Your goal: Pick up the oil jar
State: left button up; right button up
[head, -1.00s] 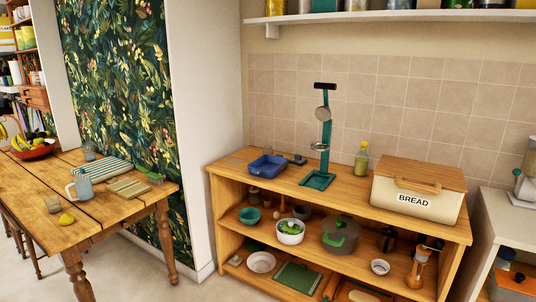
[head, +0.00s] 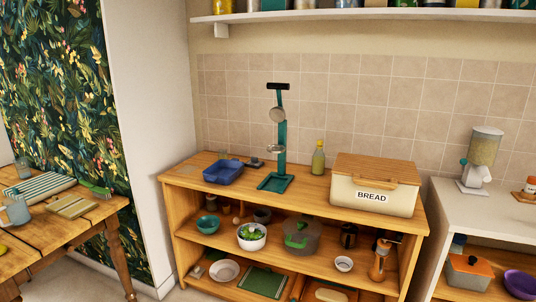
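The oil jar (head: 318,158) is a slim bottle of yellow-green liquid. It stands upright on top of the wooden cupboard (head: 205,189), near the tiled wall. It is between the teal utensil stand and the cream bread box, apart from both. Neither of my grippers shows in the head view.
A blue tray (head: 223,172), the utensil stand (head: 282,150) and the bread box (head: 374,186) share the cupboard top. A pot (head: 300,238) and bowls fill the shelves below. A wooden table (head: 50,238) stands at left, a white counter (head: 500,212) at right. A shelf (head: 360,14) runs above.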

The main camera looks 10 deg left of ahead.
aim_at(223, 153)
jog(key=i+j+z, duration=0.4)
jog(key=j, duration=0.2)
jog(key=i+j+z, duration=0.15)
jog(key=j, duration=0.2)
jog(key=i+j, duration=0.15)
jog(key=j, duration=0.2)
jog(key=i+j+z, duration=0.1)
jog(key=j, duration=0.2)
jog(key=i+j, duration=0.2)
jog(key=j, duration=0.15)
jog(key=i+j, duration=0.15)
jog(key=j, duration=0.2)
jog(key=i+j+z, duration=0.1)
jog(key=j, duration=0.2)
jog(key=i+j, duration=0.15)
jog(key=j, duration=0.2)
jog(key=z, duration=0.05)
